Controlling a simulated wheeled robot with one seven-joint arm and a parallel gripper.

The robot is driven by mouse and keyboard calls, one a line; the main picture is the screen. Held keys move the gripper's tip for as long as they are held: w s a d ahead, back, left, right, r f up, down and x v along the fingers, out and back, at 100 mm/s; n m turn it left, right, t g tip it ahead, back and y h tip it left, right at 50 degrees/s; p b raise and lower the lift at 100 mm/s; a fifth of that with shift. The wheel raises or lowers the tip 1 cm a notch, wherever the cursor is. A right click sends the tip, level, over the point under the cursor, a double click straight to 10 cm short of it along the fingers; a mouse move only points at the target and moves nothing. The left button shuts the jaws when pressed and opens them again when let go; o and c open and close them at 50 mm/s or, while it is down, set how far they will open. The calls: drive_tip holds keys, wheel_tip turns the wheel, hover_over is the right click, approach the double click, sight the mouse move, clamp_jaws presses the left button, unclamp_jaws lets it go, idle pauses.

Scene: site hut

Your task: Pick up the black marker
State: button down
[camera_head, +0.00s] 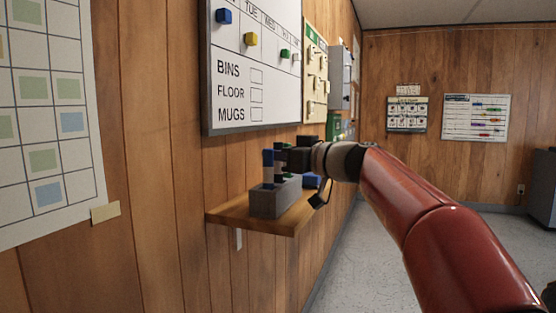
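A grey block holder (272,201) stands on the wooden wall shelf (232,214). I cannot clearly pick out the black marker among these dark shapes. My gripper (286,158) reaches in from the right at the level of the marker tops, just right of the blue one. It is small and dark here, and I cannot tell whether its fingers are open or around a marker.
A blue object (312,181) lies on the shelf behind the holder, partly hidden by my arm. A whiteboard (240,105) with coloured magnets hangs just above the shelf. A grid chart (40,120) is on the wall at left. The floor (362,250) right of the shelf looks clear.

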wheel_tip(320, 180, up, 17)
drive_tip(key=p, duration=0.6)
drive_tip(key=shift+r, duration=0.15)
